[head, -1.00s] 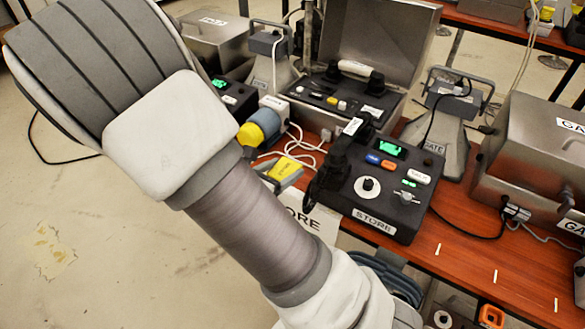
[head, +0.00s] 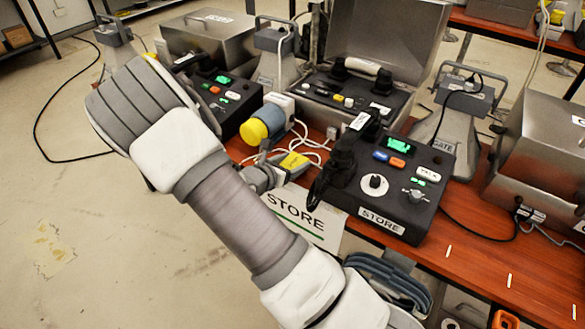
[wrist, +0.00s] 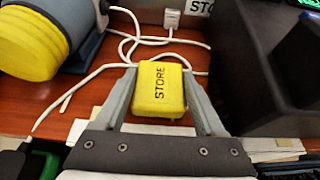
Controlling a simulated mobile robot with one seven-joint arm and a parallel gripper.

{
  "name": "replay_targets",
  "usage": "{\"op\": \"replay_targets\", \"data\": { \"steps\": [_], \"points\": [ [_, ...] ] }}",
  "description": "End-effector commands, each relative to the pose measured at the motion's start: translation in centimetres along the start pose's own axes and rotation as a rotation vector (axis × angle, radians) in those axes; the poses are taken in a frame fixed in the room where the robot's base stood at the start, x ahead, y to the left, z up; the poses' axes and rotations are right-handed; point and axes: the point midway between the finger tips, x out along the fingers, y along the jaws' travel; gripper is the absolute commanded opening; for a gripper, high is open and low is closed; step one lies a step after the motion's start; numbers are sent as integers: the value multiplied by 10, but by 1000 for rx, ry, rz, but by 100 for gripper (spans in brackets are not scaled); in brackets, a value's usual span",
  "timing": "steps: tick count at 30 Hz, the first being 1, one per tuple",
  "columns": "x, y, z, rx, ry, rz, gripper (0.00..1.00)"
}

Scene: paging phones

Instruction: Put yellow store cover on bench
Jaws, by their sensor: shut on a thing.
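The yellow store cover (wrist: 160,88) is a small block marked STORE, upright to the eye in the wrist view. My gripper (wrist: 158,72) is shut on it, with one grey finger along each side. In the head view the yellow cover (head: 294,161) shows at the front edge of the bench (head: 470,262), left of the dark STORE phone (head: 385,190). Wooden bench top shows just beyond it in the wrist view. I cannot tell whether the cover touches the bench. My arm hides part of the bench front.
A blue-grey device with a yellow cap (head: 254,131) stands left of the cover, with white cables (wrist: 122,45) behind it. The black handset (head: 335,172) is close on the right. A STORE sign (head: 305,222) hangs at the front. Bare bench lies front right.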

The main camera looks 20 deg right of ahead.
Motion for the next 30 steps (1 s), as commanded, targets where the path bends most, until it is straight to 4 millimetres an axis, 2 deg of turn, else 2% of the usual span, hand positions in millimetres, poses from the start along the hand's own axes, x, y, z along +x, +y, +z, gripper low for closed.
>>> {"op": "replay_targets", "data": {
  "steps": [1, 2, 13, 14, 18, 28, 30],
  "points": [
    [4, 0, -10, -2, 0, 0, 16],
    [5, 0, -12, -2, -1, 1, 16],
    [6, 0, -15, 0, 0, 1, 16],
    [6, 0, -15, 0, 0, 1, 74],
    [6, 0, -14, 0, 0, 1, 99],
    [4, 0, -10, 0, 0, 1, 100],
    [-4, 1, -9, 0, 1, 3, 100]
  ]
}}
